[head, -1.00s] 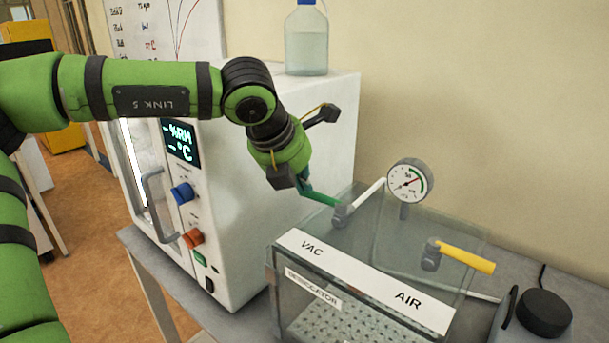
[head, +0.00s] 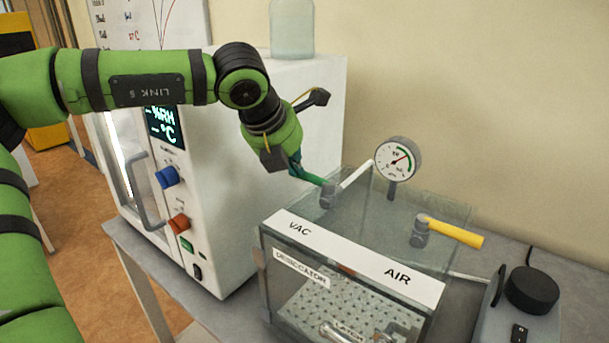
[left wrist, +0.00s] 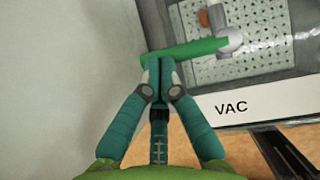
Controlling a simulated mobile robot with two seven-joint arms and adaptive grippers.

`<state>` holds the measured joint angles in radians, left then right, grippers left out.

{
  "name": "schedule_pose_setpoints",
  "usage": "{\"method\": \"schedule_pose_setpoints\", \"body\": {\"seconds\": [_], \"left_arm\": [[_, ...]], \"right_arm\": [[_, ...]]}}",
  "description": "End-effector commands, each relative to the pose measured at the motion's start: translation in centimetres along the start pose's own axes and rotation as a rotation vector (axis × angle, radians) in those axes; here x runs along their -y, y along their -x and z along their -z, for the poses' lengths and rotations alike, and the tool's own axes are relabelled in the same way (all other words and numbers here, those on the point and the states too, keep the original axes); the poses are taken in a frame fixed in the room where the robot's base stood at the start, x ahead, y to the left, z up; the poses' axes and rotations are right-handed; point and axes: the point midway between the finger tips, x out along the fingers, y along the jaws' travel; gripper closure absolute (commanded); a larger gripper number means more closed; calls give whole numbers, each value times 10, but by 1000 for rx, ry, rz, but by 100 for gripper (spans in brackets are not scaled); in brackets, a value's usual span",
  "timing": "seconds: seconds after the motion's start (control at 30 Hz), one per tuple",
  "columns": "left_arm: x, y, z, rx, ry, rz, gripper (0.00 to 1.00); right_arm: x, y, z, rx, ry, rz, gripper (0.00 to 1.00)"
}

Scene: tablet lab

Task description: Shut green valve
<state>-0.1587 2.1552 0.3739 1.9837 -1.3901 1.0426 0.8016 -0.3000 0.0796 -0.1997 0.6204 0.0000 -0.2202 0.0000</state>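The green valve handle (head: 308,178) sits on a grey valve body (head: 327,196) at the back left of the clear desiccator box, near the VAC label. It points left and slightly toward the back, away from the box's middle. In the left wrist view the green handle (left wrist: 195,48) runs across the fingertips. My left gripper (head: 294,168) is at the handle's free end. Its teal fingers (left wrist: 158,62) are together, with the tips against or just beside the handle; contact is not clear. The handle does not visibly lie between them. My right gripper is not in view.
A yellow valve handle (head: 455,233) is on the right of the box (head: 440,262), with a gauge (head: 398,158) behind. A white oven-like cabinet (head: 230,200) stands close on the left. A black knob device (head: 530,290) is at the right.

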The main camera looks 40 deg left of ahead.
Motion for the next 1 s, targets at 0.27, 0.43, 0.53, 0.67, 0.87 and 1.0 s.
{"method": "schedule_pose_setpoints", "body": {"seconds": [0.27,0.43,0.53,0.67,0.87,1.0], "left_arm": [[-1,-4,5,-16,1,-1,100],[-1,-4,7,-17,1,-1,100],[0,-3,10,-18,0,-2,100],[3,0,16,-18,0,0,100],[3,6,17,-15,0,-2,100],[-2,18,11,-13,1,0,100]], "right_arm": [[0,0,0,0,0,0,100],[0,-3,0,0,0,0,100],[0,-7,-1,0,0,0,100],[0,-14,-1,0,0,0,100],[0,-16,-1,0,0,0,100],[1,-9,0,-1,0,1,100]]}}
